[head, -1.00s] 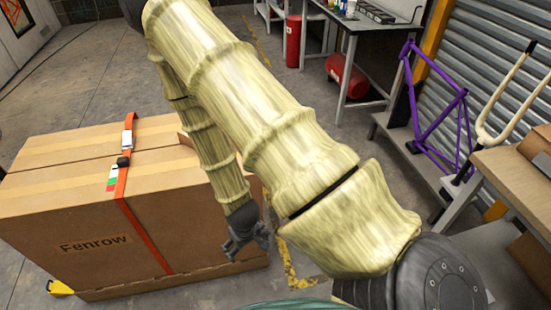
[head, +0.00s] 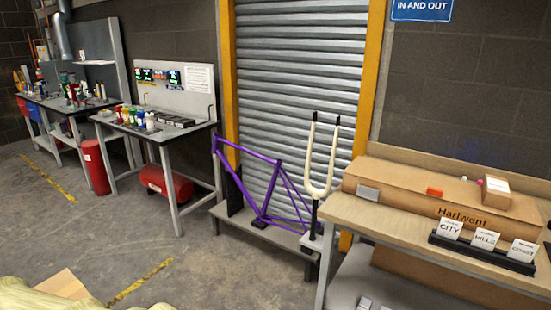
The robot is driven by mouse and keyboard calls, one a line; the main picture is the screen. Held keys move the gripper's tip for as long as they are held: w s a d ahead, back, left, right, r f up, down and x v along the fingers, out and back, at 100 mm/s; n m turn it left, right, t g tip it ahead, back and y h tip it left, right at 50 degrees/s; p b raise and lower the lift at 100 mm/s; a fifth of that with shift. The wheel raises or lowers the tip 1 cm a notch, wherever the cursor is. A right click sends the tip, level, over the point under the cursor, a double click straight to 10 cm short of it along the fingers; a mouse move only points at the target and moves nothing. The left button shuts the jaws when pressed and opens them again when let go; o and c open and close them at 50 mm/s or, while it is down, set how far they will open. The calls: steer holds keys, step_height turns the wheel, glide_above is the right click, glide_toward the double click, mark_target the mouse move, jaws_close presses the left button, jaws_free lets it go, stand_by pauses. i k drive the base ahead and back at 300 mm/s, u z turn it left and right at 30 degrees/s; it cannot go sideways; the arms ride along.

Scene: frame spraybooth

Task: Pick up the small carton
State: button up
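A small brown carton (head: 497,192) sits at the right in the head view. It rests on top of a long, flat cardboard box (head: 420,202) marked "Hartwent", near that box's right end. A small pink item stands against the carton's left side. My gripper is out of the picture; only a bit of my arm's yellowish sleeve shows at the bottom left.
The long box lies on a wooden-topped bench (head: 375,222), with a rack of small cards (head: 483,246) at its front. A purple bicycle frame (head: 262,190) and a pale fork (head: 322,165) stand left of it. Grey floor (head: 215,265) is open at the lower middle.

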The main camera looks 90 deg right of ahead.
mark_target(496, 194)
steer(key=z, duration=4.2)
